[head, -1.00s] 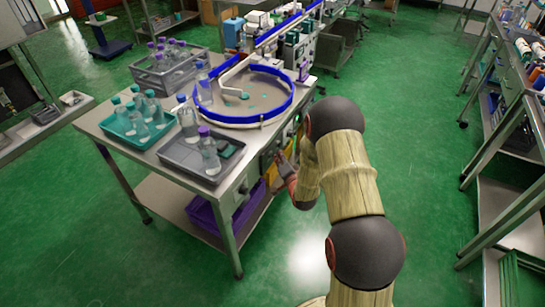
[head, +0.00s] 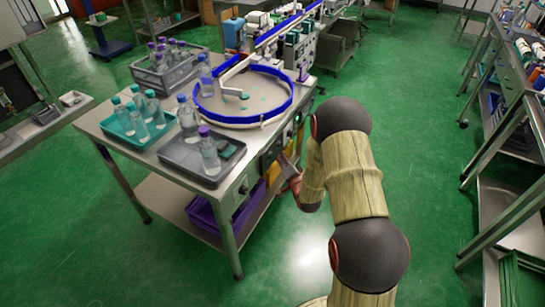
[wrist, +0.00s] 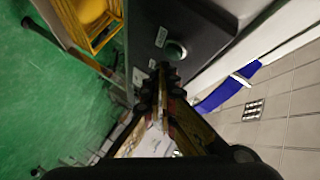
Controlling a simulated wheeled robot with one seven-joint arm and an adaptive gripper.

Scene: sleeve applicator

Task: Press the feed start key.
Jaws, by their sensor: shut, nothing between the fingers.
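A dark control panel (wrist: 200,25) fills the upper middle of the wrist view. On it is a round, greenish key (wrist: 175,50) in a ring, with small label plates whose text I cannot read; I cannot confirm it is the feed start key. My gripper (wrist: 160,75) is shut and empty. Its fingertips appear just below the round key in the wrist view; whether they touch the panel is unclear. In the head view my gripper (head: 288,166) is at the right side of the steel bench (head: 228,203), and my arm partly hides the panel there.
A turntable with a blue rim (head: 243,121), a teal tray (head: 111,136) and a grey tray (head: 173,158) with bottles are on the bench. A yellow bin (wrist: 92,12) is beside the panel. Green floor is open right of my arm, before a shelf rack.

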